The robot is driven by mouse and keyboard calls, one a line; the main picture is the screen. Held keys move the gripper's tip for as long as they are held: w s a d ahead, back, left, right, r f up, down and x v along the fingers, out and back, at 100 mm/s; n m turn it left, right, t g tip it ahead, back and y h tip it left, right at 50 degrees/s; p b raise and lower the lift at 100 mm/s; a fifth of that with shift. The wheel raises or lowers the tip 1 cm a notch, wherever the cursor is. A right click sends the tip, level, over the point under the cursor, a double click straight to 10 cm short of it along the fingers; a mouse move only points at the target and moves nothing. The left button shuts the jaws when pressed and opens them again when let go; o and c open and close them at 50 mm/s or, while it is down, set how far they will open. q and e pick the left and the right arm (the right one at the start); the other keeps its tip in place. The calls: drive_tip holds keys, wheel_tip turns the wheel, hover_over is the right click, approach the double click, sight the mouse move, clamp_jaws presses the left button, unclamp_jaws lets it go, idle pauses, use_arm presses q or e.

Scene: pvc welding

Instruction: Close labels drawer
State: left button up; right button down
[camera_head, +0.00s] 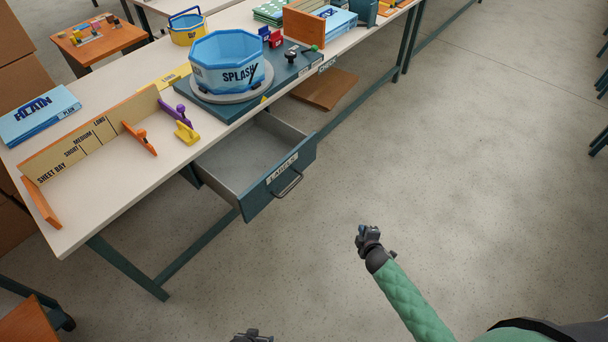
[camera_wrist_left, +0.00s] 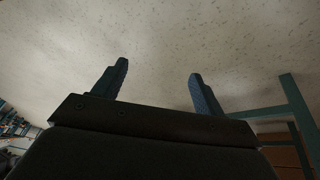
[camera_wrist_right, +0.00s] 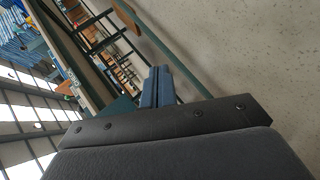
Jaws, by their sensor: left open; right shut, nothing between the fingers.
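The labels drawer (camera_head: 281,182) is a teal drawer with a grey inside and a metal bar handle (camera_head: 288,185). It hangs pulled out under the front of the workbench and looks empty. My right gripper (camera_head: 366,233) is to the right of the drawer front, apart from it, over open floor. In the right wrist view its fingers (camera_wrist_right: 158,88) are together with nothing between them. My left gripper (camera_head: 251,336) shows only at the bottom edge of the head view. In the left wrist view its fingers (camera_wrist_left: 157,85) are spread and empty above the floor.
The workbench (camera_head: 110,205) holds a blue SPLASH tub (camera_head: 228,62) on a turntable, a wooden sheet bay (camera_head: 75,148) and purple and yellow clamps (camera_head: 186,133). A wooden board (camera_head: 325,88) sits below the bench. The floor (camera_head: 440,150) right of the drawer is clear.

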drive_tip(key=w+r+n+t+y+b, duration=0.2)
drive_tip(key=w+r+n+t+b, duration=0.15)
drive_tip(key=w+r+n, duration=0.4)
drive_tip(key=n+g+y+b, duration=0.3)
drive_tip(key=n+y+b, duration=0.75)
drive_tip(key=n, duration=1.15)
approach(304, 145)
drive_tip(key=shift+t, duration=0.25)
drive_tip(key=p+x, duration=0.2)
drive_tip(key=x, duration=0.3)
drive_tip(key=shift+w+a+p, duration=0.15)
drive_tip(key=shift+a+p, duration=0.15)
drive_tip(key=shift+a, duration=0.1)
drive_tip(key=shift+w+a, duration=0.35)
drive_tip(key=shift+a, duration=0.05)
use_arm(q)
drive_tip(key=w+d+r+t+h, duration=0.2)
drive_tip(key=w+d, duration=0.1)
drive_tip(key=d, duration=0.5)
drive_tip(key=shift+r+t, duration=0.3)
drive_tip(key=shift+t, duration=0.1)
drive_tip(key=shift+w+f, duration=0.1)
drive_tip(key=shift+w, duration=0.05)
use_arm(e)
drive_tip(key=shift+w+a, duration=0.1)
